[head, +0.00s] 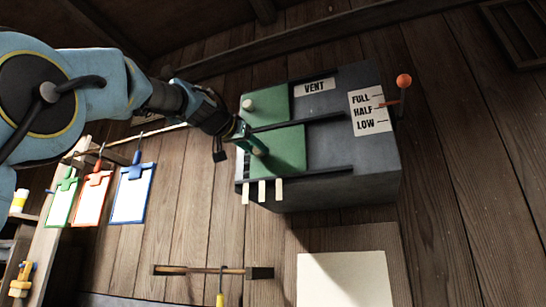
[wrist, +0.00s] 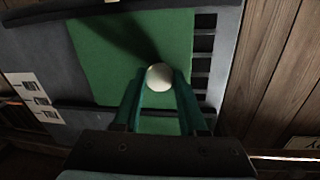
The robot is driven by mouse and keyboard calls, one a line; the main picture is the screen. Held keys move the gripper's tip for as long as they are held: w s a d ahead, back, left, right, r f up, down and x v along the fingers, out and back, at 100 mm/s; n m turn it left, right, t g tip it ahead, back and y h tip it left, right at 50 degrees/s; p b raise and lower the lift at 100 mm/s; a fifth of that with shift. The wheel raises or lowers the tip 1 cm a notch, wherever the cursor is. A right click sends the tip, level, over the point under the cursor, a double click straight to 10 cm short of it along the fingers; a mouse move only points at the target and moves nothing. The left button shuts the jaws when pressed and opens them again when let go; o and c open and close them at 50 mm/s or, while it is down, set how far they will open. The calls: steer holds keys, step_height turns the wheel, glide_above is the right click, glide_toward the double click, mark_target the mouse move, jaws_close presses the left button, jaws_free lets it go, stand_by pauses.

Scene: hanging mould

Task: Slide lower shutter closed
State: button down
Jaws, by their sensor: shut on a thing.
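A dark grey vent box (head: 335,165) hangs on the plank wall with two green sliding shutters. The lower shutter (head: 288,150) also shows in the wrist view (wrist: 105,45), with a strip of dark slots uncovered beside its right edge there. My gripper (head: 256,148) is at the lower shutter's left part. In the wrist view, its teal fingers (wrist: 162,84) are shut on the shutter's round white knob (wrist: 160,76). The upper shutter (head: 272,104) has its own pale knob (head: 249,105) and lies across a dark rail from the lower one.
A lever with an orange ball (head: 403,81) stands at the box's right beside a FULL/HALF/LOW label (head: 370,110). Pale tabs (head: 262,191) stick out under the box. Coloured clipboards (head: 133,193) hang at left. A brush (head: 215,271) is below.

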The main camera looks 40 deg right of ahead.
steer(key=shift+w+a+b, duration=0.2)
steer(key=shift+w+a, duration=0.45)
steer(key=shift+w, duration=0.35)
steer(key=shift+w+a+b, duration=0.2)
steer(key=shift+w+a, duration=0.45)
steer(key=shift+w, duration=0.35)
steer(key=shift+c, duration=2.3)
jaws_free()
steer(key=shift+w, duration=0.1)
steer(key=b+v, duration=0.5)
steer(key=v, duration=0.6)
